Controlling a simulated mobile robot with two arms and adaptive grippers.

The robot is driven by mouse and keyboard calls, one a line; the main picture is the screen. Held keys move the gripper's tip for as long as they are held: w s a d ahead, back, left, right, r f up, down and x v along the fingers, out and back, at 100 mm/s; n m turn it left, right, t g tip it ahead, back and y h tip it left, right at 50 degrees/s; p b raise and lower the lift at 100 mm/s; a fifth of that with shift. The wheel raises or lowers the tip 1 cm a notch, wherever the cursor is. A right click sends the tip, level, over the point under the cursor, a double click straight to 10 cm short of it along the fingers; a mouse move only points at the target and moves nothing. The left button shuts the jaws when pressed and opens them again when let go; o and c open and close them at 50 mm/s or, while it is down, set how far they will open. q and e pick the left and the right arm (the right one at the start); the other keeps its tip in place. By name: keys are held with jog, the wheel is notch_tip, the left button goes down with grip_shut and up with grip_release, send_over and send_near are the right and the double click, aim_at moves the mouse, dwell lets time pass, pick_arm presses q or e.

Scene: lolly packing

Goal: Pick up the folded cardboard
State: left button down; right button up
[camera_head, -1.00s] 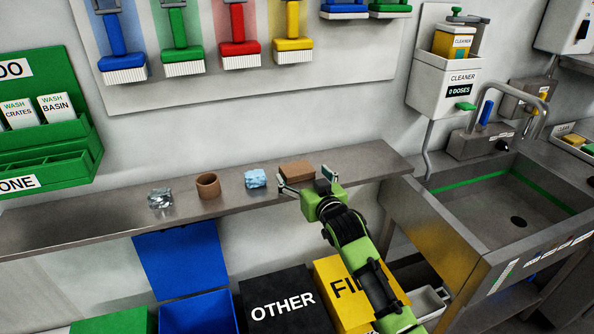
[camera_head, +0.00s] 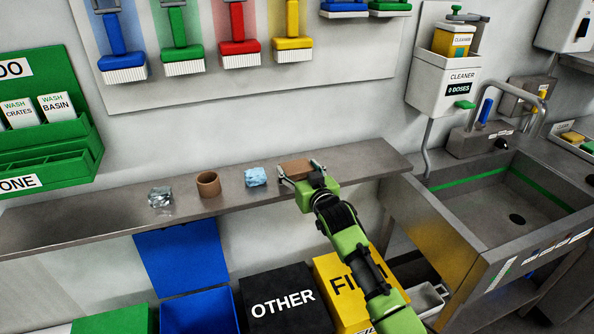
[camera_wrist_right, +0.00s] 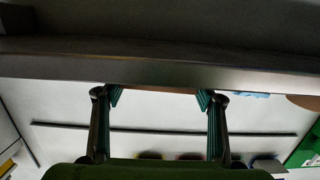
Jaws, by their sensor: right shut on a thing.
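The folded cardboard (camera_head: 295,167) is a small flat brown block on the grey shelf, at the right end of a row of small items. My right gripper (camera_head: 299,174) has one finger at each side of it and is shut on it. In the right wrist view the two fingers (camera_wrist_right: 160,98) stand apart, with a thin brown strip of the cardboard (camera_wrist_right: 160,89) showing between them. The cardboard still appears to be at shelf level; whether it touches the shelf is hidden. My left gripper is not in view.
On the shelf (camera_head: 110,222), a blue crumpled item (camera_head: 256,177), a brown tube (camera_head: 208,184) and a silvery crumpled item (camera_head: 160,197) lie left of the cardboard. Below stand a blue bin (camera_head: 198,308), a black OTHER bin (camera_head: 285,305) and a yellow bin (camera_head: 335,275). A sink (camera_head: 500,200) is at right.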

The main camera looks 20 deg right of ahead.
jog(key=shift+r, duration=0.1)
jog(key=shift+r+b, duration=0.35)
jog(key=shift+r, duration=0.3)
jog(key=s+a+r+b, duration=0.2)
jog(key=s+a+r, duration=0.1)
jog(key=s+r, duration=0.8)
jog(key=s, duration=0.2)
jog(key=shift+s+r+b, duration=0.25)
jog(key=shift+s+b, duration=0.1)
jog(key=shift+f, duration=0.1)
